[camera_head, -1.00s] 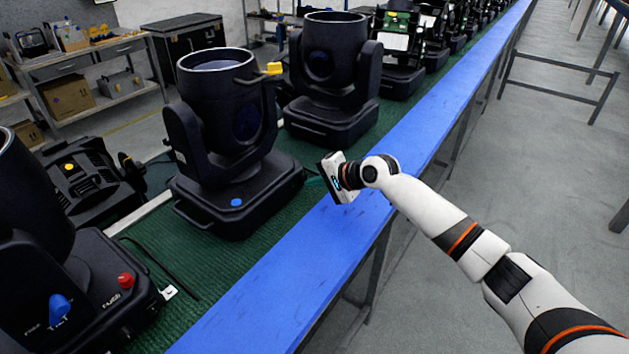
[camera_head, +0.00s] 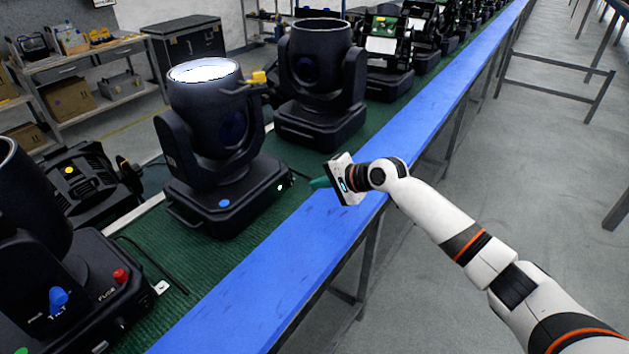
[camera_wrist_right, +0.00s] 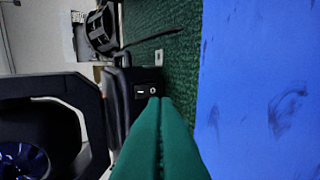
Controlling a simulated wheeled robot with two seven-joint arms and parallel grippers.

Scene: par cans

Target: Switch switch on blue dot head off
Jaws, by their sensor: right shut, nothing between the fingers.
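The blue dot head (camera_head: 222,150) is a black moving-head lamp on the green mat, left of my right gripper. A blue dot (camera_head: 224,203) marks its base. Its top lens (camera_head: 203,71) glows white and a small green light (camera_head: 280,188) shows on the base. In the right wrist view its black rocker switch (camera_wrist_right: 148,90), marked with a line and a circle, sits on the base's side. My right gripper (camera_head: 318,183) is shut and empty, its green fingertips (camera_wrist_right: 160,101) just by the switch's circle end; I cannot tell if they touch. My left gripper is out of view.
Another black head (camera_head: 318,85) stands behind, with a yellow part (camera_head: 258,77) between. A nearer head (camera_head: 75,290) with a blue knob (camera_head: 58,298) and red button (camera_head: 120,275) is at lower left. The blue table edge (camera_head: 290,285) is clear.

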